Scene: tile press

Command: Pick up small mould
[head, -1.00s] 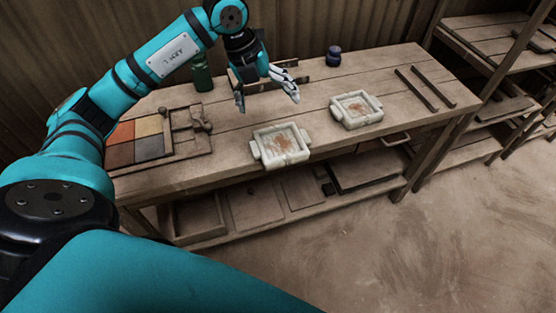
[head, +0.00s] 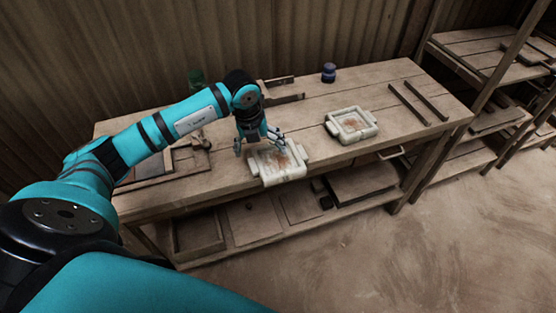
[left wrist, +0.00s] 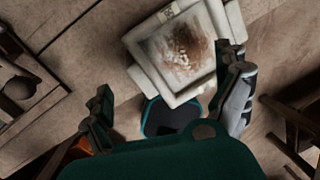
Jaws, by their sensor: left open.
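Two pale, square, tray-like moulds with side lugs and brownish residue inside sit on the workbench. One mould (head: 280,168) is at the front edge, and the other mould (head: 352,125) is farther right and back. I cannot tell surely which is the small one. My left gripper (head: 260,143) is open and empty, above the back edge of the front mould and partly hiding it. In the left wrist view a mould (left wrist: 182,52) lies tilted ahead of the open fingers (left wrist: 172,100), closer to the right finger. My right gripper is not in view.
The wooden workbench (head: 315,100) has a dark blue jar (head: 328,72) at the back and two dark bars (head: 418,103) at the right. A green bottle (head: 197,78) stands behind my left arm. A wooden shelf rack (head: 490,60) stands to the right.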

